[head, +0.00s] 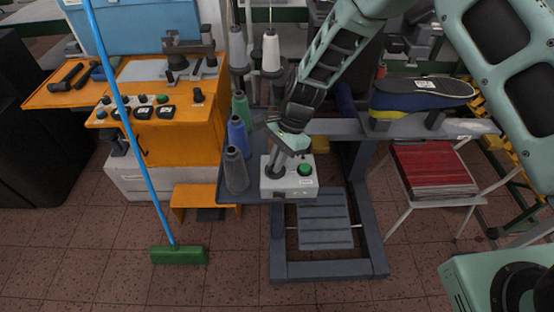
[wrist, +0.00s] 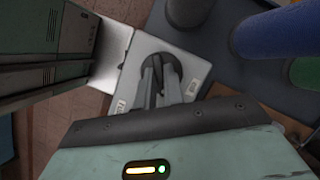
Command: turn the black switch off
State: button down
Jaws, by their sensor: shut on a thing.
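A pale switch box (head: 288,189) stands at the near end of the grey bench. It carries a green button (head: 305,170) on its right and the black switch (head: 274,171) on its left. My gripper (head: 279,158) points down onto the black switch and is shut on it. In the wrist view the shut fingers (wrist: 162,84) are over the pale box top (wrist: 147,45), with a round dark part (wrist: 189,10) at the upper edge. The fingers hide much of the switch, so its exact position is unclear. The green button does not show in the wrist view.
Several thread spools, including a blue one (head: 237,136), stand close to the box's left. An orange machine (head: 190,130) and a blue-handled broom (head: 178,255) are further left. A chair with red material (head: 433,168) is at right.

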jog(key=n+h, duration=0.1)
jog(key=n, duration=0.1)
jog(key=n+g+b, duration=0.1)
jog(key=n, duration=0.2)
jog(key=shift+w+a+n+h+b, duration=0.15)
jog(key=shift+n+h+b, duration=0.15)
jog(key=shift+h, duration=0.1)
jog(key=n+h, duration=0.1)
jog(key=n, duration=0.1)
jog(key=n+b, duration=0.1)
jog(key=n, duration=0.2)
jog(key=shift+a+g+h, duration=0.1)
jog(key=shift+g+h, duration=0.3)
jog(key=shift+b, duration=0.3)
jog(key=c, duration=1.5)
grip_release()
jog(key=b+v, duration=0.3)
jog(key=v, duration=1.4)
jog(key=shift+r+b, duration=0.2)
jog(key=shift+b, duration=0.15)
jog(key=shift+w+a, duration=0.1)
